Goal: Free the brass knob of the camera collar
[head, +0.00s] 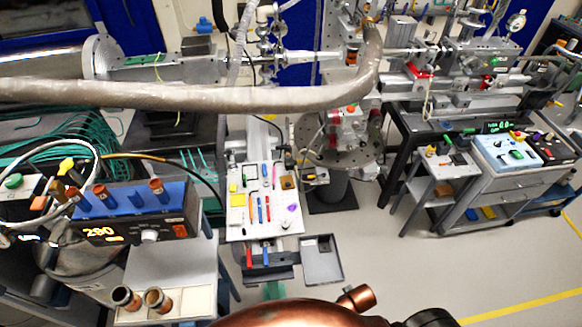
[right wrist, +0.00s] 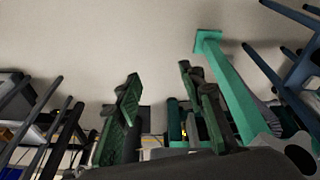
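I cannot pick out the camera collar or its brass knob for certain in either view. The beamline equipment (head: 470,60) at the back right of the head view has many small fittings, too small to tell apart. My right gripper (right wrist: 162,95) shows in the right wrist view with its two dark green fingers wide apart. Nothing is between the fingertips, only grey floor and dim background beyond them. Neither gripper shows in the head view, and my left gripper is out of sight.
A thick grey hose (head: 200,95) crosses the head view. A tool board (head: 240,215) stands in the middle, left of a round perforated table (head: 345,155). A blue power unit (head: 130,215) is at left, a grey cart (head: 480,195) at right. A teal post (right wrist: 228,85) stands beside my right gripper. Floor (head: 400,260) is clear at lower right.

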